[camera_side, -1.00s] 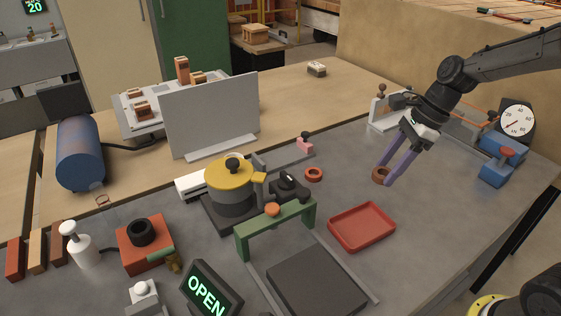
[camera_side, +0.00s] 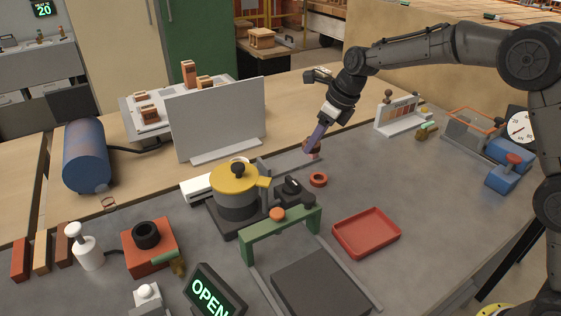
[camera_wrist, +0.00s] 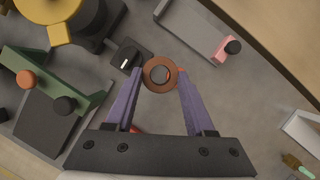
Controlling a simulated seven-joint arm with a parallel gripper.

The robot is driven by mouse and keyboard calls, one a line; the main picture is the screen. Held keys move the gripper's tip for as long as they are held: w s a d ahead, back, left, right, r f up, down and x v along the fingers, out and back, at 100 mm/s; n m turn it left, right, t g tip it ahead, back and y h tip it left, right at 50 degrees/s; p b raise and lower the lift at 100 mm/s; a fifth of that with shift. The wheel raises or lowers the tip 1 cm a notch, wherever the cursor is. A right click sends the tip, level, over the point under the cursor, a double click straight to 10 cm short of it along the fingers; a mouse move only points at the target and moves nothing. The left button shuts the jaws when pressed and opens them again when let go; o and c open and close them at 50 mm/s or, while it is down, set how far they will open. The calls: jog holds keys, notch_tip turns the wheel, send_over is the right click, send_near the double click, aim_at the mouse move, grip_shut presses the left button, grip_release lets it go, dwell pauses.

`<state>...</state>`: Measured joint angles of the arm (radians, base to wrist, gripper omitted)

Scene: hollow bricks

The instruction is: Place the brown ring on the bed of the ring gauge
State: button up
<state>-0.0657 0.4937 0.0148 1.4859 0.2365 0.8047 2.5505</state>
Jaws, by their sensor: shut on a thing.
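My gripper (camera_side: 316,143) is shut on the brown ring (camera_side: 309,145), held at the fingertips above the table. In the wrist view, the ring (camera_wrist: 148,74) sits flat-on between the two purple fingers (camera_wrist: 160,78). A low grey bed (camera_side: 285,163) with a pink block (camera_side: 314,156) looks like the ring gauge; my fingers partly hide the block in the side view. In the wrist view, the bed (camera_wrist: 189,25) lies up and right of the ring, with its pink block (camera_wrist: 222,52) and dark knob clear. The ring's exact height is hard to tell.
An orange ring (camera_side: 318,179) lies on the table near a black dial block (camera_side: 291,187). A yellow-topped pot (camera_side: 235,181), a tall grey panel (camera_side: 215,117) and a green bridge (camera_side: 282,235) stand around it. A red tray (camera_side: 366,232) is empty.

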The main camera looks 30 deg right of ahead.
jog(key=w+a+f, duration=0.1)
jog(key=w+f, duration=0.3)
jog(key=w, duration=0.4)
send_over(279, 164)
jog(key=s, duration=0.2)
jog(key=f, duration=0.5)
jog(key=shift+w+d+f, duration=0.1)
jog(key=shift+w+d, duration=0.15)
jog(key=shift+f, duration=1.6)
jog(key=shift+f, duration=0.1)
jog(key=o, duration=1.3)
